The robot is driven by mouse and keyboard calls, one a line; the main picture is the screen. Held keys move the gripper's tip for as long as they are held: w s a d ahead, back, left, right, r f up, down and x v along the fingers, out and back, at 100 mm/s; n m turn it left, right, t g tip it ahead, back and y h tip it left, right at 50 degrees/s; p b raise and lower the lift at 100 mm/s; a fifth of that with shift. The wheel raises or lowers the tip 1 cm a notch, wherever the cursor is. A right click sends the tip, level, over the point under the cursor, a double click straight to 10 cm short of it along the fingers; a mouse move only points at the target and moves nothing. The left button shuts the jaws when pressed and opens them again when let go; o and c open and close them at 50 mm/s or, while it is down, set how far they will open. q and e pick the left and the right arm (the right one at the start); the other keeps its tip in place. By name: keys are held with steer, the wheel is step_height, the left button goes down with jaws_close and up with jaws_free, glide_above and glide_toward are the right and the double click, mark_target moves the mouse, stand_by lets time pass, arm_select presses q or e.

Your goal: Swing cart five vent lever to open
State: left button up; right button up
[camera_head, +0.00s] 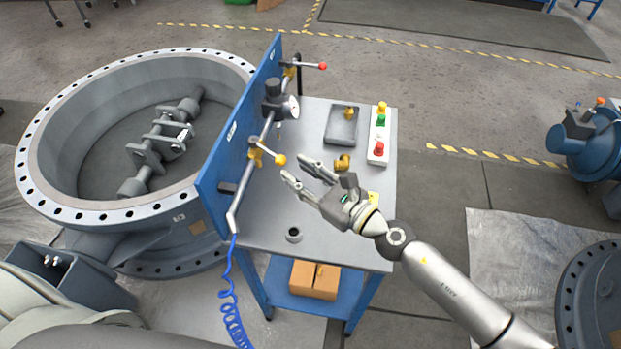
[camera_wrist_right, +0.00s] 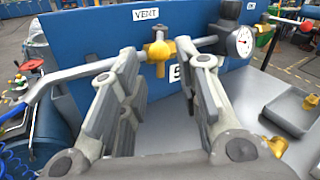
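The vent lever (camera_head: 268,153) is a thin bar with a yellow ball knob (camera_head: 279,159) on the pipe of the blue panel (camera_head: 237,140). In the right wrist view, a VENT label (camera_wrist_right: 146,14) sits above the valve, and the yellow knob (camera_wrist_right: 160,50) faces the camera between the fingertips. A label behind the fingers seems to read 5. My right gripper (camera_head: 295,167) is open and empty, its fingers pointing at the knob with a small gap visible in the head view. My left gripper is not in view.
A second lever with a red knob (camera_head: 322,66) and a gauge (camera_head: 293,107) are farther along the pipe. The grey cart top (camera_head: 330,225) holds a tray (camera_head: 341,125) and a button box (camera_head: 379,135). A large flanged valve (camera_head: 48,195) stands behind the panel.

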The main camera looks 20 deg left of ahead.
steer(key=shift+v, duration=1.25)
steer(key=shift+a, duration=0.1)
